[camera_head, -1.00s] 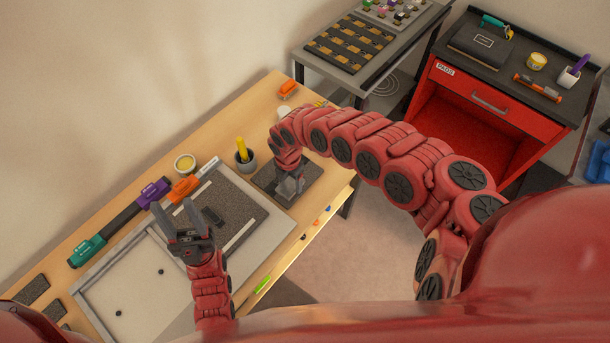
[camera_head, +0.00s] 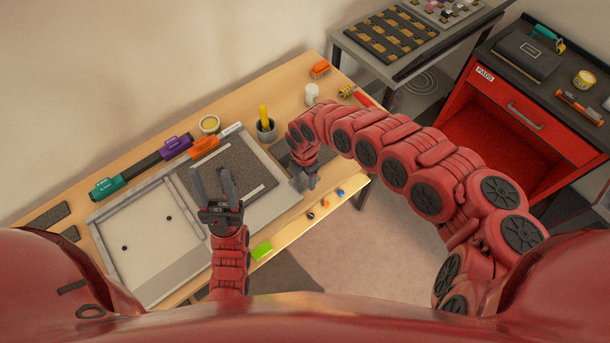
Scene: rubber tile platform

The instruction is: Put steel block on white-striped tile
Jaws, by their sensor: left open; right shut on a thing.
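The dark speckled tile (camera_head: 232,163) with white stripes lies in the pale tray on the bench. My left gripper (camera_head: 212,180) is open and empty above this tile, with its two fingers apart, hiding part of it. My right gripper (camera_head: 303,182) is shut on a small grey metallic piece that looks like the steel block. It is at the front edge of a smaller dark pad (camera_head: 287,160), right of the tray. The fingers and the held piece blend together, so the block's outline and height above the bench are unclear.
A dark cup (camera_head: 266,131) with a yellow handle stands behind the tray. A white cup (camera_head: 312,94) stands beyond my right arm. Clamps, purple (camera_head: 174,146) and orange (camera_head: 205,148), lie along the tray's back. The tray's left part is mostly bare.

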